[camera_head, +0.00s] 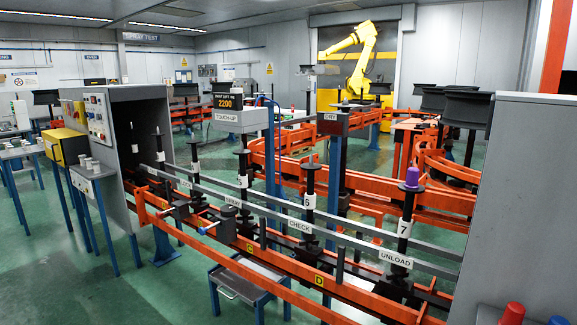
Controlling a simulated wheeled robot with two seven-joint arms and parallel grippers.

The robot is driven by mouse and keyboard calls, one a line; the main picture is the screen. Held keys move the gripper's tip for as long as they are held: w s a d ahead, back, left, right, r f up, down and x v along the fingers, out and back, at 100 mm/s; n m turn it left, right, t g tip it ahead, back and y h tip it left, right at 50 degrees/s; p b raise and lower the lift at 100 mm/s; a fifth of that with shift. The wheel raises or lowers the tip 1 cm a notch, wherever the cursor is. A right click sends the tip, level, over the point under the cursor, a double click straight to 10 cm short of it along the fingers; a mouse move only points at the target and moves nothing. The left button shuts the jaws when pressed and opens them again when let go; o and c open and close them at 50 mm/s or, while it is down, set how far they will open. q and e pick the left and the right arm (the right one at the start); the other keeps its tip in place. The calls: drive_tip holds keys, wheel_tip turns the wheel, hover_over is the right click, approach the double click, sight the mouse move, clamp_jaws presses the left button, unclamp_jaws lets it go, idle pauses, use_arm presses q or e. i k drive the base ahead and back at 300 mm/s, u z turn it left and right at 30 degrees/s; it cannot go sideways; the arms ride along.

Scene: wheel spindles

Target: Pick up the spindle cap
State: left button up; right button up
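A purple cap (412,177) sits on top of the black spindle labelled 7 (404,232), right of the middle. It is upright. The red (513,314) and blue (558,320) tops of two objects show at the bottom right edge, cut off by the frame; I cannot tell whether they are caps. Neither of my grippers is in view.
An orange conveyor rail (290,272) with several spindles runs from the grey booth (130,130) at left toward the lower right. A grey panel (525,205) blocks the right side. A yellow robot arm (356,55) stands at the back. Green floor (150,300) is open at lower left.

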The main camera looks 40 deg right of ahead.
sight(412, 176)
drive_tip(key=z, duration=0.05)
drive_tip(key=i, duration=2.1)
drive_tip(key=z, duration=1.65)
drive_tip(key=i, duration=0.95)
drive_tip(key=z, duration=1.1)
drive_tip(key=i, duration=0.3)
drive_tip(key=u, duration=0.1)
